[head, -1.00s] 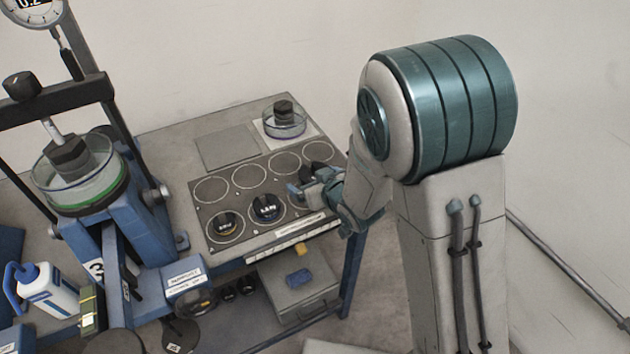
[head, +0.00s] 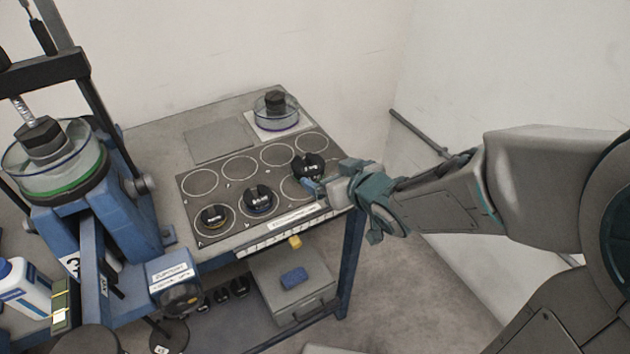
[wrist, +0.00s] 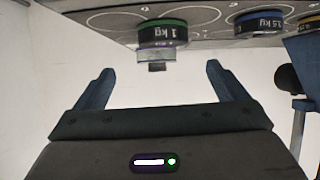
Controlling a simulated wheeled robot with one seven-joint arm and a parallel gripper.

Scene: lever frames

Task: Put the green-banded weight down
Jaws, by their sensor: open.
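The green-banded weight (wrist: 162,36), black and marked 1 kg, stands just beyond my fingertips in the wrist view, which shows the scene upside down. It appears to rest on the ringed mat (head: 222,172). In the head view it is the black weight (head: 308,165) at the mat's right part, its band not readable there. I cannot tell how it lines up with a ring. My gripper (head: 318,187) is beside it, on its near right side. The two fingers (wrist: 163,88) are spread wide with nothing between them.
A blue-banded weight (head: 260,200) and a yellow-banded weight (head: 215,218) stand on front rings to the left. A clear dish with a black weight (head: 276,108) stands behind the mat. A blue press (head: 120,205) is at the left. Back rings are empty.

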